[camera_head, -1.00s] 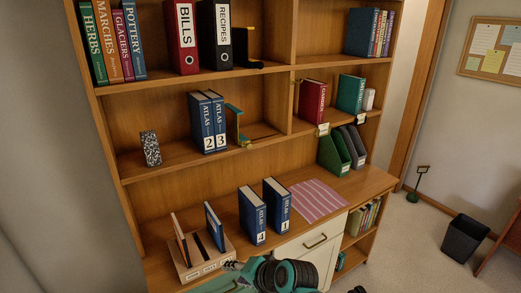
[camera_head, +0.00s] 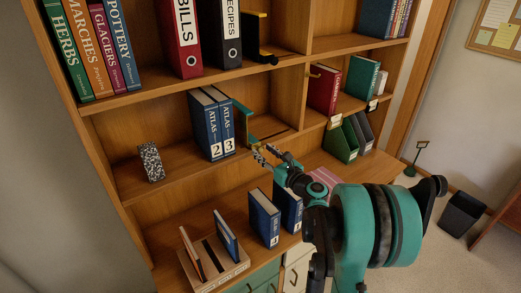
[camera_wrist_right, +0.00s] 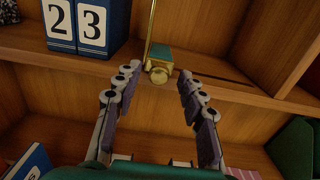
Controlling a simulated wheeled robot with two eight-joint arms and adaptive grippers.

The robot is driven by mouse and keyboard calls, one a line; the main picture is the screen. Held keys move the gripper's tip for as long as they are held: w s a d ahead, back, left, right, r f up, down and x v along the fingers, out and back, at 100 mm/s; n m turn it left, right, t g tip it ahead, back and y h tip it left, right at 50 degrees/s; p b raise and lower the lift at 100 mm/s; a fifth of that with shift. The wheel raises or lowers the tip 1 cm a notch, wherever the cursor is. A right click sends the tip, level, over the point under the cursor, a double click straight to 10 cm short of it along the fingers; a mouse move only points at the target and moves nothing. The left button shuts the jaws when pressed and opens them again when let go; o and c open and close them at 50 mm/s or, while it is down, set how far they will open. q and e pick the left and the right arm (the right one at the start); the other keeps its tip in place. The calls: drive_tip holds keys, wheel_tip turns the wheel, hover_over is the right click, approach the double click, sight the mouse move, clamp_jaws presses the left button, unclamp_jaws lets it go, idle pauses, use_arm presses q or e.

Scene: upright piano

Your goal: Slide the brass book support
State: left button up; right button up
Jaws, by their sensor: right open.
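The brass book support (camera_head: 243,123), with teal parts, stands on the middle shelf, just right of the blue atlas volumes 2 (camera_head: 206,128) and 3 (camera_head: 226,132). In the right wrist view the book support (camera_wrist_right: 158,56) shows a thin brass upright, a teal block and a round brass knob at the shelf's front edge. My right gripper (camera_head: 267,155) is open in front of the shelf. In its wrist view the two fingers (camera_wrist_right: 158,76) lie either side of the knob, with gaps. My left gripper is not in view.
A dark slot (camera_wrist_right: 225,78) runs along the shelf right of the support, towards an upright divider. A speckled block (camera_head: 151,162) stands on the shelf's left. Atlas volume 4 (camera_head: 264,219) and another blue volume stand on the counter below, near my right arm.

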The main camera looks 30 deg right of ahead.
drive_tip(key=shift+w+a, duration=0.15)
drive_tip(key=shift+w, duration=1.2)
clamp_jaws()
drive_tip(key=d, duration=1)
drive_tip(key=w+d+b, duration=0.1)
drive_tip(key=d, duration=0.4)
drive_tip(key=shift+w, duration=0.1)
unclamp_jaws()
